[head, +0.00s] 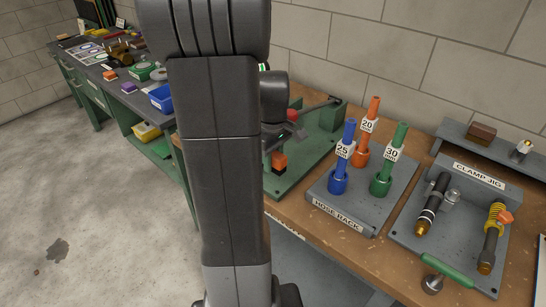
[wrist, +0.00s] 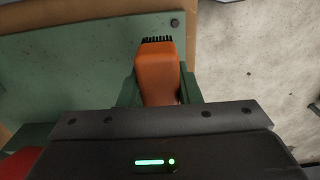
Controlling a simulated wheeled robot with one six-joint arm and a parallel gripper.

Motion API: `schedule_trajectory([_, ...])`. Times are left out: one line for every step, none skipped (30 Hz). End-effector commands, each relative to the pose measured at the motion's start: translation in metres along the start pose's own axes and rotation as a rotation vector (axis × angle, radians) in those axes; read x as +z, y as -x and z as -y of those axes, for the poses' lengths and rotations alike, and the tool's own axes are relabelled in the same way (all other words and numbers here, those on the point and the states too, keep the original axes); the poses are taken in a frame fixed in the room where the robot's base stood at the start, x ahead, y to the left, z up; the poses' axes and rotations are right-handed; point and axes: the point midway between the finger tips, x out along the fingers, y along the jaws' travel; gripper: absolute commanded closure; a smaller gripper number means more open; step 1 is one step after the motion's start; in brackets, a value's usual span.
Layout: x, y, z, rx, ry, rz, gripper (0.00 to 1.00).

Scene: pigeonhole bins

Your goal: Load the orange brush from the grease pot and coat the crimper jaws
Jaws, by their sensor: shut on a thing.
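My gripper (wrist: 160,88) is shut on the orange brush (wrist: 156,72), with a green finger on each side of it. The brush's short dark bristles point away from my gripper, over a green plate (wrist: 70,60). In the head view the brush (head: 279,161) hangs bristles down, low above the green base plate (head: 300,178). I cannot tell whether the bristles touch the plate or carry grease. A green machine with a dark lever (head: 318,105), perhaps the crimper, stands behind my arm. Its jaws are hidden. I cannot make out the grease pot.
A grey hose rack (head: 325,215) with blue, orange and green upright pieces stands right of the plate. Further right is the clamp jig (head: 455,215). Bare floor lies in front.

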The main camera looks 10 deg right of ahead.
Motion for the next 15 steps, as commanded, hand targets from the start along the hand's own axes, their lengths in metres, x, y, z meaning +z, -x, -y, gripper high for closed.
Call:
schedule_trajectory([0.000,-0.006,0.000,0.000,0.000,0.000,0.88])
schedule_trajectory([0.000,-0.007,0.000,-0.001,0.000,0.001,0.88])
schedule_trajectory([0.000,-0.010,0.000,-0.001,0.000,0.001,0.88])
schedule_trajectory([0.000,-0.012,0.000,-0.001,0.000,0.001,0.88])
schedule_trajectory([0.000,-0.013,0.000,-0.001,0.000,0.000,0.88])
schedule_trajectory([0.000,-0.016,0.000,0.000,0.000,0.000,0.88])
schedule_trajectory([0.000,-0.018,0.000,0.000,0.000,0.000,0.88])
schedule_trajectory([0.000,-0.020,0.000,0.000,0.000,0.000,0.88])
schedule_trajectory([0.000,-0.022,0.000,0.000,0.000,0.000,0.88])
schedule_trajectory([0.000,-0.024,0.000,0.000,0.000,0.000,0.88])
schedule_trajectory([0.000,-0.026,0.000,0.000,0.000,0.000,0.88])
schedule_trajectory([0.000,-0.028,0.000,0.000,0.000,0.000,0.88])
schedule_trajectory([0.000,-0.030,0.000,-0.001,0.000,0.001,0.88])
schedule_trajectory([0.000,-0.032,0.000,-0.001,0.000,0.001,0.88])
schedule_trajectory([0.000,-0.034,0.000,-0.001,0.000,0.001,0.88])
